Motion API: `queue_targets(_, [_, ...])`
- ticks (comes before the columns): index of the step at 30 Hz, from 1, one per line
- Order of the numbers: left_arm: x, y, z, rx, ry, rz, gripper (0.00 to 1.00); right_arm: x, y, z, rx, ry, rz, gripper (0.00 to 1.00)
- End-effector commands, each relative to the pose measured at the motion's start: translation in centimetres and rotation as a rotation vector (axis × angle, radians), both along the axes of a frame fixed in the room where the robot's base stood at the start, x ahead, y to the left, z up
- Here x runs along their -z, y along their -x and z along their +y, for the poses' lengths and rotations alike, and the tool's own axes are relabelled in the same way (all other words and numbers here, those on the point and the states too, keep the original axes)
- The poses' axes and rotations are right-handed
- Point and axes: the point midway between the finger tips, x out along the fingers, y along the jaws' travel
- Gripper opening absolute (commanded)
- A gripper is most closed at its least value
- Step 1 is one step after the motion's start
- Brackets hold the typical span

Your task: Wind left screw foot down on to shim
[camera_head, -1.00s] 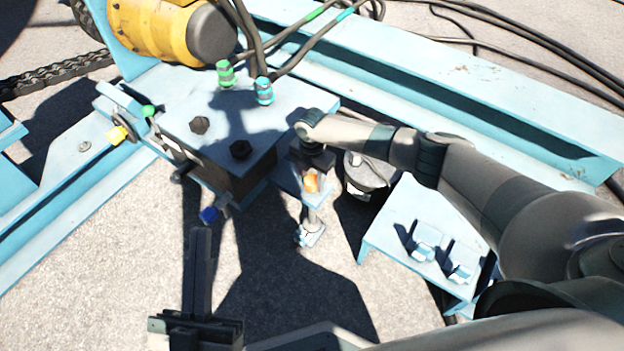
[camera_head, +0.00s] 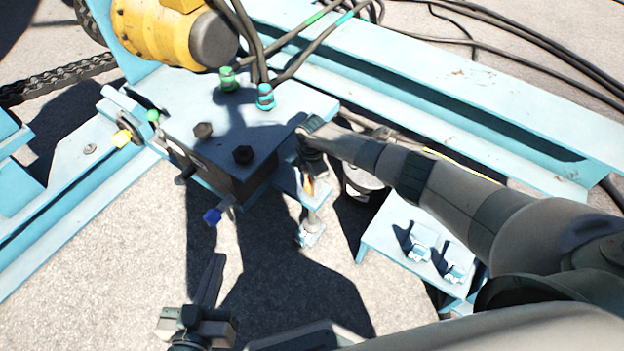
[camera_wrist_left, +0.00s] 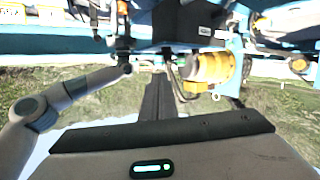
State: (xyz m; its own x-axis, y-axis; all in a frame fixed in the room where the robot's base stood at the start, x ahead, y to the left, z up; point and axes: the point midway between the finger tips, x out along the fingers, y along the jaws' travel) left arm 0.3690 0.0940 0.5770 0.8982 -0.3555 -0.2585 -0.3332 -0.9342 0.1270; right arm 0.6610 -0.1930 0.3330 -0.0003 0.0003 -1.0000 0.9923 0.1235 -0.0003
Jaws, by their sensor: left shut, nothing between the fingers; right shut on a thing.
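The screw foot (camera_head: 312,219) hangs below a light blue bracket (camera_head: 290,181) at the corner of the blue machine plate. Its threaded rod ends low, by a small pale pad (camera_head: 311,239) on the ground; I cannot tell whether they touch or whether the pad is the shim. My right gripper (camera_head: 309,172) is shut at the top of the screw, with an orange part (camera_head: 308,186) at its fingers; the arm hides most of the grip. My left gripper (camera_head: 215,264) is shut and empty over the ground, left of and nearer than the foot. Its fingers also show in the left wrist view (camera_wrist_left: 158,98).
A blue side table (camera_head: 385,243) with two small clamp-like parts stands right of the foot. A grey round object (camera_head: 362,185) is behind it. Hoses rise from the plate (camera_head: 235,120). Open ground lies front left.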

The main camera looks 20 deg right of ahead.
Motion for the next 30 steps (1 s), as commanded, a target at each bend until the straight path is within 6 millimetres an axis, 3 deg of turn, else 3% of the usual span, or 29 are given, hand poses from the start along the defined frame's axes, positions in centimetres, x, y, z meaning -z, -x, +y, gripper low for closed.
queue_targets(8, [4.5,2.4,1.8,0.003,-0.080,0.297,0.00,-0.3,0.1,0.1,0.253,-0.001,0.003,0.19])
queue_targets(15, [7.6,5.6,3.5,0.005,-0.136,0.533,0.00,-0.2,0.1,0.0,0.481,0.001,0.003,0.19])
queue_targets(30, [8.5,6.8,6.0,-0.018,-0.224,0.661,0.00,-0.2,0.1,0.1,0.956,0.000,0.003,0.19])
